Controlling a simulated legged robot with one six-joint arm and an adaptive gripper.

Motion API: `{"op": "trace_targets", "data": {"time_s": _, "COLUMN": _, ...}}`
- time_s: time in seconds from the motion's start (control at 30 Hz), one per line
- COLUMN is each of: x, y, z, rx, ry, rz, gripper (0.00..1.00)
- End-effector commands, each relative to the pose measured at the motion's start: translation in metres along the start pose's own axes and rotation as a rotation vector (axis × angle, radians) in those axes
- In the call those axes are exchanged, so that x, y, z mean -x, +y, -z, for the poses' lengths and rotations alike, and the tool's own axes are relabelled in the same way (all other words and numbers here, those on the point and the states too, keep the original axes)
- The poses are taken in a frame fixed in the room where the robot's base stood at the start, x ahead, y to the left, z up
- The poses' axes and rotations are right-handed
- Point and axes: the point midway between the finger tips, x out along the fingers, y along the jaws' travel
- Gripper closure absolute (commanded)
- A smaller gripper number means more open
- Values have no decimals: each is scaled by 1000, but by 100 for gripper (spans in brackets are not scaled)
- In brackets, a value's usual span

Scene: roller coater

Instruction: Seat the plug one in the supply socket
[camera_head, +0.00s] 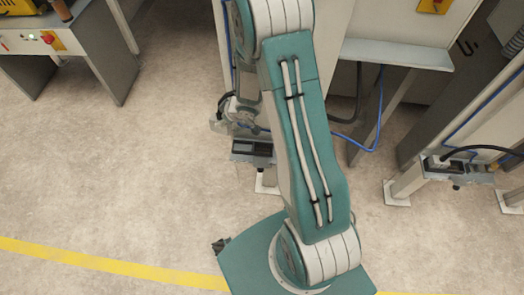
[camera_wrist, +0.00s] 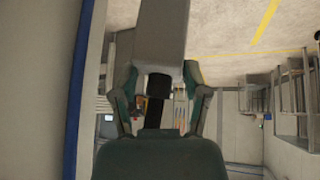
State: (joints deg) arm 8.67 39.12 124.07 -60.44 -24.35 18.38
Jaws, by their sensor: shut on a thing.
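In the wrist view my gripper (camera_wrist: 158,72) has its two fingers on either side of a grey block with a dark round end, which I take to be the plug (camera_wrist: 162,30). The fingers are shut on it. In the head view my gripper (camera_head: 243,112) is mostly hidden behind my arm, near a grey post. A dark box-like unit (camera_head: 252,150), possibly the supply socket, sits just below it. I cannot tell whether the plug touches this unit. The plug's far end is not clear in either view.
A blue cable (camera_head: 355,143) hangs behind my arm. A grey shelf (camera_head: 395,53) stands at the back. A workbench (camera_head: 75,50) is at the left. Floor at lower left is clear.

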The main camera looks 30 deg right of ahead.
Motion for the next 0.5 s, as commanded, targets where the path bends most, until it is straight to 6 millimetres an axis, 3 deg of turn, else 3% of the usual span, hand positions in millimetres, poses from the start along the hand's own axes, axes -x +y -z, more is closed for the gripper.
{"op": "trace_targets", "data": {"time_s": 0.2, "x": -13, "y": 2, "z": -9, "rx": 216, "ry": 45, "rz": 23, "gripper": 100}}
{"op": "trace_targets", "data": {"time_s": 0.33, "x": -14, "y": 4, "z": -15, "rx": 256, "ry": 55, "rz": 27, "gripper": 100}}
{"op": "trace_targets", "data": {"time_s": 0.5, "x": -9, "y": 15, "z": -47, "rx": 253, "ry": 53, "rz": 26, "gripper": 100}}
